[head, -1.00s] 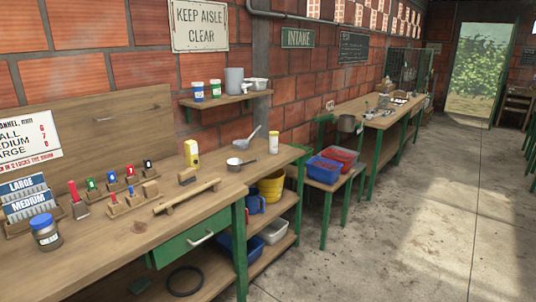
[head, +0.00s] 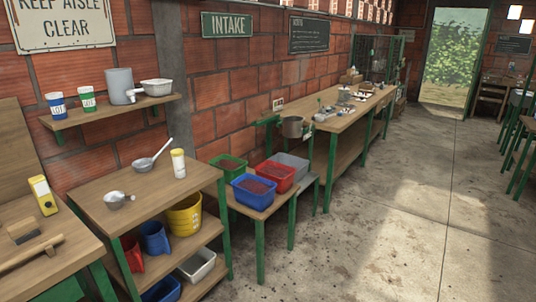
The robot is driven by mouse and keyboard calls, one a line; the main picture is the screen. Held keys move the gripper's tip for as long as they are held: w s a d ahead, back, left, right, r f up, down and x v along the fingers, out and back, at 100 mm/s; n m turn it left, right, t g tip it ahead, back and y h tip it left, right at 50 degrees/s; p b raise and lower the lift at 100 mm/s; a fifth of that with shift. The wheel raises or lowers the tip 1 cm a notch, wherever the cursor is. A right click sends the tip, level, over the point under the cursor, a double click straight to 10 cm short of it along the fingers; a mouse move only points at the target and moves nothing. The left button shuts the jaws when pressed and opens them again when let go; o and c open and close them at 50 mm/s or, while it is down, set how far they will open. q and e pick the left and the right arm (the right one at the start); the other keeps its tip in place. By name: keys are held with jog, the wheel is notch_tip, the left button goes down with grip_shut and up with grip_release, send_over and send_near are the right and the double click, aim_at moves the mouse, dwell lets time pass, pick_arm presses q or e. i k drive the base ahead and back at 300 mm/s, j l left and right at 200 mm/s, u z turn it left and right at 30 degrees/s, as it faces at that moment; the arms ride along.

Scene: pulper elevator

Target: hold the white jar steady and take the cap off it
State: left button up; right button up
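A small white jar (head: 178,166) with a yellow cap (head: 178,152) stands upright near the back right of the wooden bench top (head: 150,207). The cap sits on top of the jar. Neither of my grippers shows in the head view.
A ladle (head: 150,155) and a small metal pan (head: 116,200) lie left of the jar. A wall shelf (head: 115,117) holds two cups and pots. Lower shelves hold a yellow bucket (head: 185,214) and jugs. Red (head: 275,175) and blue (head: 254,190) bins stand right. Open floor (head: 380,230) lies right.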

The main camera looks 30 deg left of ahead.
aim_at(180, 169)
jog(key=i+u, duration=0.25)
jog(key=i, duration=0.2)
jog(key=i+u, duration=0.25)
jog(key=i, duration=0.2)
jog(key=i+l+u, duration=0.2)
jog(key=i, duration=0.2)
jog(key=i+l+u, duration=0.25)
jog(key=i, duration=0.2)
